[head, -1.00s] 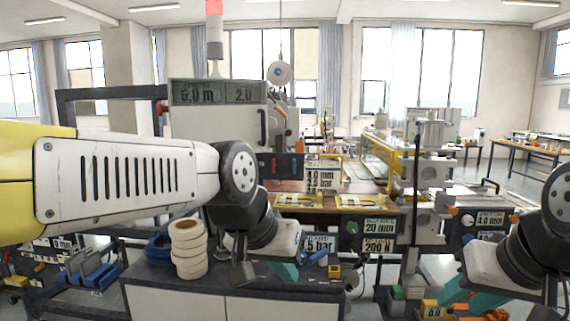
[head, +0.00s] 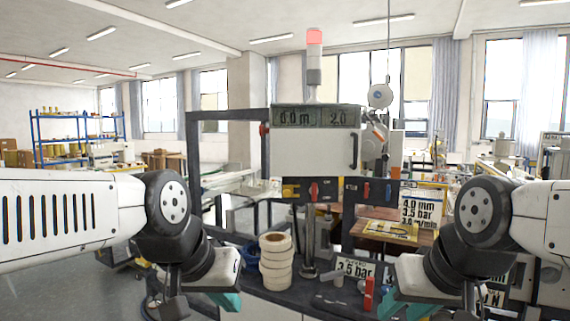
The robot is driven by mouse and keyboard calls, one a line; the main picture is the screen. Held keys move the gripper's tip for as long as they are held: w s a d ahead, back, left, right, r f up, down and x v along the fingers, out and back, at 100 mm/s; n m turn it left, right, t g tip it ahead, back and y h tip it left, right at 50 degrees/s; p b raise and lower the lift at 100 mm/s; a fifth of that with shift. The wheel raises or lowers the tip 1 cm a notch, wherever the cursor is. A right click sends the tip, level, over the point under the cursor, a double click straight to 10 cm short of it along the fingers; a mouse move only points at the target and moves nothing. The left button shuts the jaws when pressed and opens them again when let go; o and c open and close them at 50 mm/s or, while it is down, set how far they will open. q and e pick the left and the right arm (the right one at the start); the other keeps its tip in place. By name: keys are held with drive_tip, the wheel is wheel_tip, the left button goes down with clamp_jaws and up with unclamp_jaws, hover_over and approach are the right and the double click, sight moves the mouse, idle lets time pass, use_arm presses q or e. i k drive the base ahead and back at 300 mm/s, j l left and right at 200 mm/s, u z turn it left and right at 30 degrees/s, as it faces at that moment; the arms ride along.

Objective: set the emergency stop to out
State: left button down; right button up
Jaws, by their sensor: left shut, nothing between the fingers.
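A small red knob (head: 263,129) sticks out from the left side of the white control cabinet (head: 310,150); it looks like the emergency stop, seen from the side. It is too small to tell whether it is in or out. My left gripper (head: 203,306) is low at the left of the picture, shut and empty, well below and apart from the knob. My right gripper (head: 405,306) is low at the right, far from the knob. Its fingertips are partly cut off by the lower edge, so I cannot tell its opening.
White tape rolls (head: 275,262) are stacked on the dark bench top (head: 310,293) between my grippers. A red-tipped signal tower (head: 314,55) stands behind the cabinet. A dark frame post (head: 193,165) stands left of it.

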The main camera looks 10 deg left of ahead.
sight(262, 130)
drive_tip(key=i+j, duration=0.1)
drive_tip(key=j, duration=0.3)
drive_tip(key=i+j+z, duration=0.15)
drive_tip(key=j, duration=0.65)
drive_tip(key=i+j+z, duration=0.1)
drive_tip(key=j, duration=0.35)
drive_tip(key=i, duration=0.05)
